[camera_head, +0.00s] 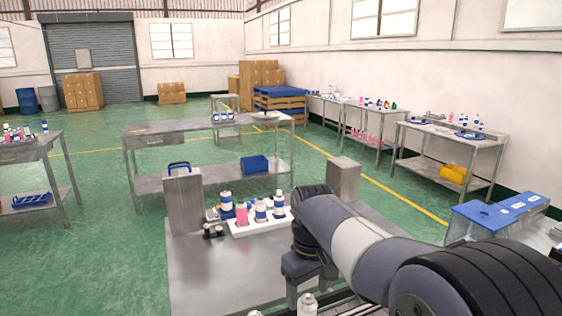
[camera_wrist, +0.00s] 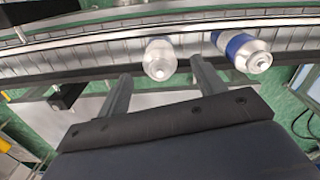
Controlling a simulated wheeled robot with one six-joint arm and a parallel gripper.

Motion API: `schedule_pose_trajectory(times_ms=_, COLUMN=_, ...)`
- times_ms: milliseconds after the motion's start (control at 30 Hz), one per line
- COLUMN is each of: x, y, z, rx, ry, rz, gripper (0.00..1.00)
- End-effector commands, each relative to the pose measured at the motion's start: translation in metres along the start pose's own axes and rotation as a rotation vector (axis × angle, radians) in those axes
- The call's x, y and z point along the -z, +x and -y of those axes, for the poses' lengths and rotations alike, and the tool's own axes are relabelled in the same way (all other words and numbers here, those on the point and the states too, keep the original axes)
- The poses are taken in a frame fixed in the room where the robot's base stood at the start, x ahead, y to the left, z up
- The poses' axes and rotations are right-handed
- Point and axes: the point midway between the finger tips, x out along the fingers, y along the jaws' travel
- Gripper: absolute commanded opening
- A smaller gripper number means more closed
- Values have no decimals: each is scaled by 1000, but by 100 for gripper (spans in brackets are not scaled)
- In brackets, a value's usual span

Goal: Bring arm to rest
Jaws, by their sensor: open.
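My gripper (camera_head: 308,288) hangs from my arm at the lower middle of the head view, pointing down. In the wrist view its two fingers (camera_wrist: 161,72) are spread wide with nothing held between them. A white can (camera_wrist: 160,60) with a pale top shows beyond and between the fingertips, on a metal conveyor (camera_wrist: 95,58). A blue-and-white can (camera_wrist: 240,50) stands to its right, past the right finger. In the head view a can top (camera_head: 308,303) shows just below my gripper at the bottom edge. My arm hides much of the lower right.
A metal table (camera_head: 205,275) carries a white tray (camera_head: 245,230) with several bottles, between two grey posts (camera_head: 184,205). A blue-topped box (camera_head: 497,215) stands at the right, behind my arm. Other workbenches (camera_head: 205,128) stand farther back. Green floor (camera_head: 100,250) is open at the left.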

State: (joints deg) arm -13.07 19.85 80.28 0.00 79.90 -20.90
Motion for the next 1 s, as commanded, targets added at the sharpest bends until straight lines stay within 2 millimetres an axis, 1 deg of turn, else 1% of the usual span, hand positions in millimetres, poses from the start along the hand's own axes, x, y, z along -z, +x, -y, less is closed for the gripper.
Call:
schedule_pose_trajectory(times_ms=33, x=0, y=-11, z=0, rx=0, ry=0, rz=0, gripper=65)
schedule_pose_trajectory(times_ms=500, x=0, y=-61, z=0, rx=0, ry=0, rz=-1, gripper=65)
schedule_pose_trajectory(times_ms=600, x=0, y=-69, z=0, rx=0, ry=0, rz=-1, gripper=65)
schedule_pose_trajectory(times_ms=767, x=0, y=-75, z=0, rx=0, ry=0, rz=-1, gripper=65)
schedule_pose_trajectory(times_ms=1000, x=0, y=-74, z=0, rx=0, ry=0, rz=-1, gripper=65)
